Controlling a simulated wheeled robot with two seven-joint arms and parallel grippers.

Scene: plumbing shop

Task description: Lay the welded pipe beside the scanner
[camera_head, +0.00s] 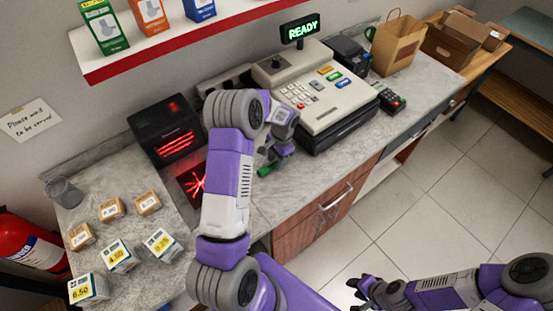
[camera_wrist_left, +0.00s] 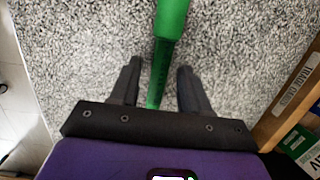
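The green welded pipe (camera_wrist_left: 168,30) runs up the left wrist view between my left gripper's two dark fingers (camera_wrist_left: 158,72). Gaps show on both sides of it, so the fingers are open around it without gripping. In the head view its green end (camera_head: 265,170) shows on the counter by my left gripper (camera_head: 273,155), in front of the cash register; my arm hides part of it. The black scanner (camera_head: 165,130) with red lights stands left of my left arm, its red-lit plate (camera_head: 190,183) partly behind the arm. My right gripper (camera_head: 358,291) looks open and empty over the floor.
The cash register (camera_head: 325,100) stands right of the left gripper, with a card terminal (camera_head: 391,101) beside it. Several small price-tagged boxes (camera_head: 118,256) and a glass cup (camera_head: 64,192) stand at the counter's left. A red and white shelf (camera_head: 170,40) hangs above.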

